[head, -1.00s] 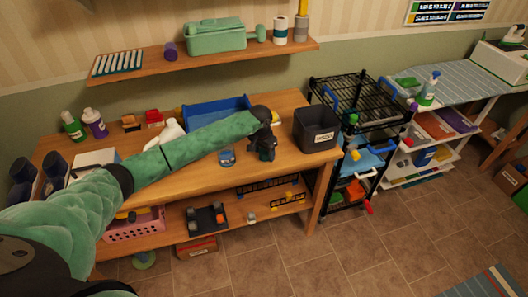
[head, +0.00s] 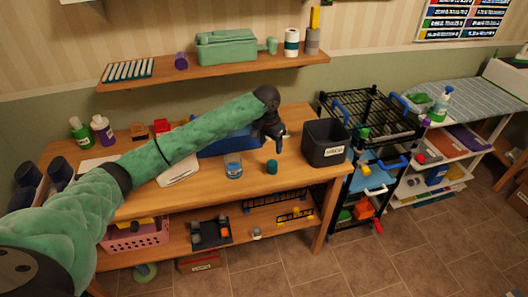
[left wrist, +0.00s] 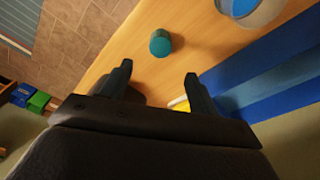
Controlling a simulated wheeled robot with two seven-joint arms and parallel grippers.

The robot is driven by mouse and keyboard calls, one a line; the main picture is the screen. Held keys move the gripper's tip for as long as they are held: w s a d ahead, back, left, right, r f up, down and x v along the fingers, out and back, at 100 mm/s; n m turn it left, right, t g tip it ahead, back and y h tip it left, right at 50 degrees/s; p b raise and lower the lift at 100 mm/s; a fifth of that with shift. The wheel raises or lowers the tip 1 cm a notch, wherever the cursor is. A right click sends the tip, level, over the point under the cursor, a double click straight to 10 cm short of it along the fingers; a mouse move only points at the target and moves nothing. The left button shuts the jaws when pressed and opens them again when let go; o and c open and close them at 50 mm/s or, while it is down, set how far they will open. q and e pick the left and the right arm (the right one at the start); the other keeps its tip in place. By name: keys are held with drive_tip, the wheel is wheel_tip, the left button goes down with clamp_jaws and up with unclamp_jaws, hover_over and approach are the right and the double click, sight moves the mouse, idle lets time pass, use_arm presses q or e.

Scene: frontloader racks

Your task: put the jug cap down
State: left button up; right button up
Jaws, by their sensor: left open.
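The jug cap (head: 272,166), a small dark teal cylinder, sits on the wooden bench top, apart from other things. It also shows in the left wrist view (left wrist: 160,43), just beyond the fingertips. My left gripper (head: 279,146) is open and empty, above and slightly behind the cap, not touching it. Its two spread fingers also show in the left wrist view (left wrist: 158,72). My right gripper is in no view.
A glass with blue contents (head: 233,166) stands left of the cap. A dark labelled bin (head: 326,145) stands to the right. A blue bin (head: 222,142) is partly hidden behind my left arm. Bare bench top lies around the cap.

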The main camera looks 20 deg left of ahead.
use_arm(q)
drive_tip(key=s+d+f+t+h, duration=0.2)
drive_tip(key=s+d+f, duration=0.45)
drive_tip(key=f, duration=0.25)
drive_tip(key=s+d+f+t+h, duration=0.1)
drive_tip(key=s+d+f, duration=0.4)
drive_tip(key=d+f, duration=0.3)
drive_tip(key=s+a+f+n, duration=0.15)
drive_tip(key=s+f, duration=0.25)
drive_tip(key=f, duration=0.5)
drive_tip(key=s+a+f, duration=0.2)
drive_tip(key=s+f, duration=0.2)
drive_tip(key=f, duration=0.4)
drive_tip(key=s+a+f+g+y, duration=0.1)
drive_tip(key=s+a+f, duration=0.2)
drive_tip(key=s+f, duration=1)
drive_tip(key=s+a+f+g+y, duration=0.1)
drive_tip(key=s+a+f+y, duration=0.1)
drive_tip(key=s+f, duration=1.1)
drive_tip(key=s+a+n, duration=0.1)
drive_tip(key=s, duration=0.5)
drive_tip(key=shift+a+f, duration=0.2)
drive_tip(key=shift+f, duration=0.15)
